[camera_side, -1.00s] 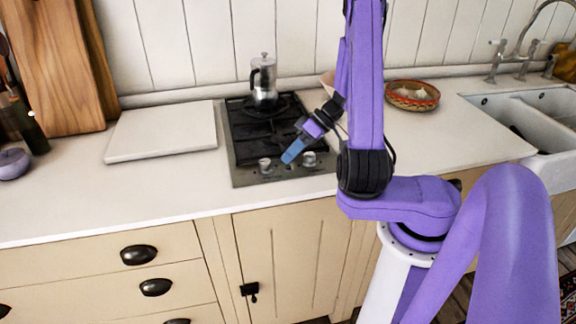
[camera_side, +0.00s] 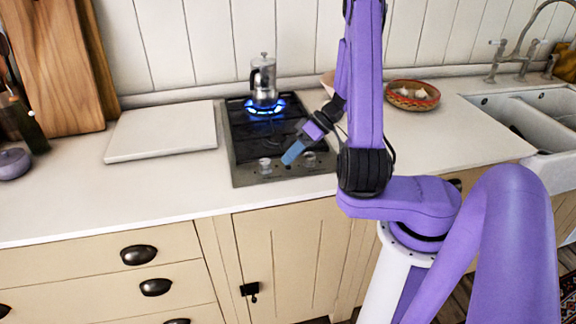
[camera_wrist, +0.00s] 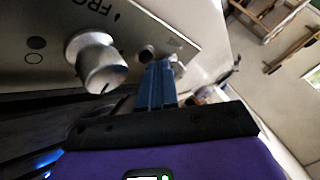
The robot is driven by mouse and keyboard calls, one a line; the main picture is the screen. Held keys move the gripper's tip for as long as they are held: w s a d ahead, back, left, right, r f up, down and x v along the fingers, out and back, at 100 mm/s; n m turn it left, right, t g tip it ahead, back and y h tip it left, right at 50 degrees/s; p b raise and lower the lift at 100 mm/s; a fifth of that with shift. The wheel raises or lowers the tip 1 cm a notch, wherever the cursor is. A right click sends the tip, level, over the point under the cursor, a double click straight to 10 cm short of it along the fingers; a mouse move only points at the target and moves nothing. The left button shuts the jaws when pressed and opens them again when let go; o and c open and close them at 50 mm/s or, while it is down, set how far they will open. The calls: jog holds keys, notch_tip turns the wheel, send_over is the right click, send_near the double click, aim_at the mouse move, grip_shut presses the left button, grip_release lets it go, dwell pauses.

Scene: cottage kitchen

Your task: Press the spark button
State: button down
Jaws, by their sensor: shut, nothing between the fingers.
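The gas hob (camera_side: 240,168) is set in the counter, with a steel control strip along its front. My gripper (camera_side: 289,160) is shut and empty, its blue fingers pointing down at this strip between the two knobs. In the wrist view, the blue fingertips (camera_wrist: 160,66) are right beside a small dark round button (camera_wrist: 147,54), likely the spark button. I cannot tell whether they touch it. A silver knob (camera_wrist: 97,64) is left of the fingers.
A left knob (camera_side: 265,164) and a right knob (camera_side: 309,158) flank the fingers closely. A white board (camera_side: 162,131) lies left of the hob. A patterned bowl (camera_side: 412,96) stands to the right, before the sink (camera_side: 540,112). The front counter is clear.

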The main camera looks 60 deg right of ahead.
aim_at(291, 168)
jog(key=shift+r, duration=0.25)
jog(key=shift+r, duration=0.1)
notch_tip(291, 168, up, 6)
jog(key=shift+f, duration=0.1)
dwell(0.6)
dwell(0.5)
